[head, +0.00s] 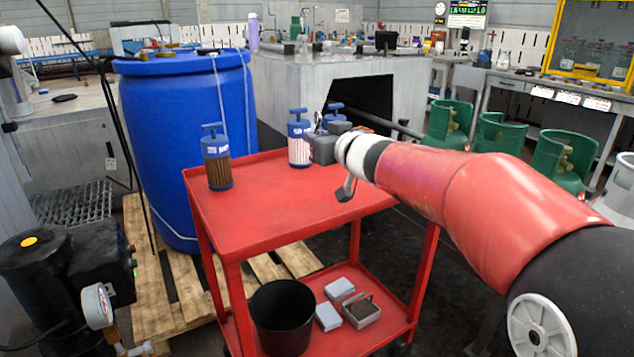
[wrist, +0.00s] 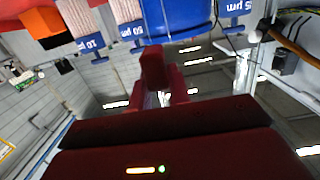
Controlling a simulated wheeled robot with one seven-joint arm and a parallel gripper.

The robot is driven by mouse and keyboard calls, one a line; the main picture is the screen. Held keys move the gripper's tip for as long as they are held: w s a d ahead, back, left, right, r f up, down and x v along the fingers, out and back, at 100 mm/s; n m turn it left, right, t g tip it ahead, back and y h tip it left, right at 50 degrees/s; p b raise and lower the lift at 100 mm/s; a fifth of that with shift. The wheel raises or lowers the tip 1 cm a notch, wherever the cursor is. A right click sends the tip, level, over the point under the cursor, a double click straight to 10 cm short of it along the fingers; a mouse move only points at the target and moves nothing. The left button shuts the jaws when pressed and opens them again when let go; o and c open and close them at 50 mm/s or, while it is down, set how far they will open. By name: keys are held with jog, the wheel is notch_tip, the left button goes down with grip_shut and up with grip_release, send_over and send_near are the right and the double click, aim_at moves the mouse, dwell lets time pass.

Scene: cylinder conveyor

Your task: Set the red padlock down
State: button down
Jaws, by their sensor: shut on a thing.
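My gripper (head: 322,150) reaches in from the right over the back right part of the red cart's top (head: 262,215). In the wrist view, my gripper (wrist: 155,88) is shut on a small dark red block, which I take as the red padlock (wrist: 152,66). The padlock sits between the two fingers. In the head view I cannot make it out, as the gripper and arm cover that spot. I cannot tell whether it touches the cart top.
Blue-capped filter cylinders stand on the cart: one at the left (head: 217,165), one at the middle back (head: 299,145) beside my gripper, another (head: 335,112) behind. The front of the top is clear. The lower shelf holds a black bucket (head: 281,320). A blue barrel (head: 185,130) stands left.

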jog(key=b, duration=0.4)
send_over(318, 201)
notch_tip(318, 201, down, 10)
jog(key=shift+s+f, duration=0.1)
jog(key=shift+f+b, duration=0.3)
jog(key=shift+f, duration=0.35)
jog(key=c, duration=1.3)
grip_release()
jog(key=shift+r, duration=0.25)
jog(key=shift+r+p, duration=0.6)
jog(key=f+v, duration=0.1)
jog(key=v, duration=1.1)
jog(key=shift+r+p, duration=0.3)
